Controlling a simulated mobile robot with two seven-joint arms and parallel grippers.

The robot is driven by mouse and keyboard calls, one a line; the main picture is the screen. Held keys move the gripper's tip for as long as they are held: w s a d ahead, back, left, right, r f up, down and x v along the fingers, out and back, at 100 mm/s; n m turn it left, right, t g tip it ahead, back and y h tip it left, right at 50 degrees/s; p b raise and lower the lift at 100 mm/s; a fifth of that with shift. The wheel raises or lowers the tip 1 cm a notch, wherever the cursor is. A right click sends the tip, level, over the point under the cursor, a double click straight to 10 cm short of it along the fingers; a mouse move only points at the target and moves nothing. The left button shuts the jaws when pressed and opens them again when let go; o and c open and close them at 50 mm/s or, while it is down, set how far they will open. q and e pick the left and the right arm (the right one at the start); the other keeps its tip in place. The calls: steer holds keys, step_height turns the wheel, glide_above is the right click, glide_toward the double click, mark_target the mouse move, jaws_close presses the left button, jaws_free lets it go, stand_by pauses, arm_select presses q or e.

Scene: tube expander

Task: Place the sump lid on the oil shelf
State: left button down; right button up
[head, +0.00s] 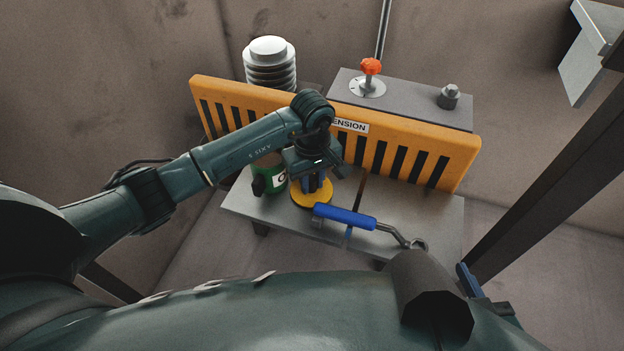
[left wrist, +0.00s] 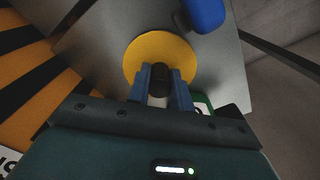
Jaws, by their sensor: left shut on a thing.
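The sump lid, a round yellow disc (head: 300,201) with a dark knob, is at the front left of the grey oil shelf (head: 428,213). My left gripper (head: 317,184) comes from above and is shut on the knob. In the left wrist view the lid (left wrist: 146,50) lies flat beyond the blue fingers (left wrist: 162,85), with the dark knob between them. The lid is on or just above the shelf; I cannot tell whether it touches. What seem to be my right gripper's blue fingers (head: 470,281) show at the lower right, partly hidden by my body.
A green container (head: 269,177) stands just left of the lid. A blue-handled tool (head: 345,217) lies close to its right, reaching the shelf's front edge. An orange slotted panel (head: 408,151) stands behind. The shelf's right part is mostly clear.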

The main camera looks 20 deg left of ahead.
arm_select(q)
steer(key=shift+f, duration=0.1)
steer(key=c, duration=1.3)
jaws_free()
steer(key=shift+o, duration=0.2)
